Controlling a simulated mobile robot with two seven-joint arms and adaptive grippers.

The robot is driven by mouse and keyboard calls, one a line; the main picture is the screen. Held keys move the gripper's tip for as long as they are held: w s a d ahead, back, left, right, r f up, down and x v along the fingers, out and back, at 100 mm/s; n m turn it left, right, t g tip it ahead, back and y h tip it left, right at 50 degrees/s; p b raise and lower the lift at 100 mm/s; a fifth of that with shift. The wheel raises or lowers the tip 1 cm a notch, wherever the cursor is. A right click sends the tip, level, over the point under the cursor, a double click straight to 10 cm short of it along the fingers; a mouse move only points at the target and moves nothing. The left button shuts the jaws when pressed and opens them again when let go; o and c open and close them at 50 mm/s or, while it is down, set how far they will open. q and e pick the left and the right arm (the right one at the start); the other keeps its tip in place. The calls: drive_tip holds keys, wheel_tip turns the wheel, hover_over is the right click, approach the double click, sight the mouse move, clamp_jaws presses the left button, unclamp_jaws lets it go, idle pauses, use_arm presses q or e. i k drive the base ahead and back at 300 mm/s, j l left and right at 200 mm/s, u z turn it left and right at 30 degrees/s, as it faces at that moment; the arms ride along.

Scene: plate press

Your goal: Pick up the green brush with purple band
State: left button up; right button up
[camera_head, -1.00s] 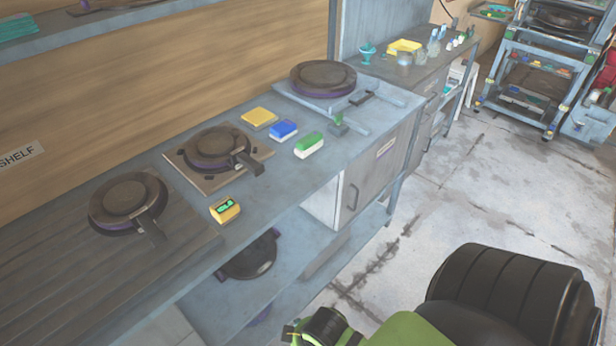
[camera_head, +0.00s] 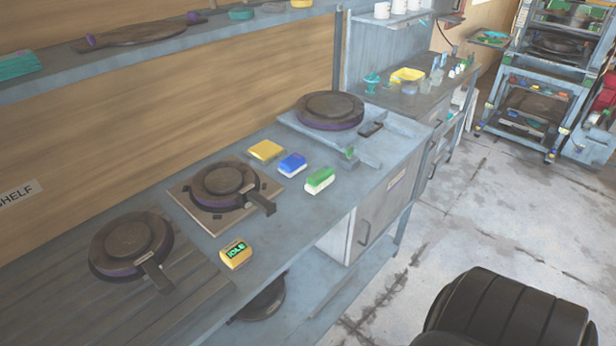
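A block-shaped brush with a green top and white underside (camera_head: 320,180) lies on the grey workbench (camera_head: 300,215), right of a blue-and-white one (camera_head: 293,164). I cannot make out a purple band on the green one. A small green thing (camera_head: 348,153) sits at the edge of the tray behind it; its shape is too small to tell. Neither of my grippers shows in the camera_head view; only a dark arm part of mine is at the bottom right.
Round dark presses stand at left (camera_head: 131,245), middle (camera_head: 222,183) and back (camera_head: 330,109). A wall shelf (camera_head: 150,45) hangs above. Floor (camera_head: 430,230) at right is clear.

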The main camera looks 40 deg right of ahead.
sight(317, 182)
drive_tip(key=i+z, duration=0.1)
drive_tip(key=z, duration=0.6)
drive_tip(key=i+j+z, duration=0.1)
drive_tip(key=z, duration=0.25)
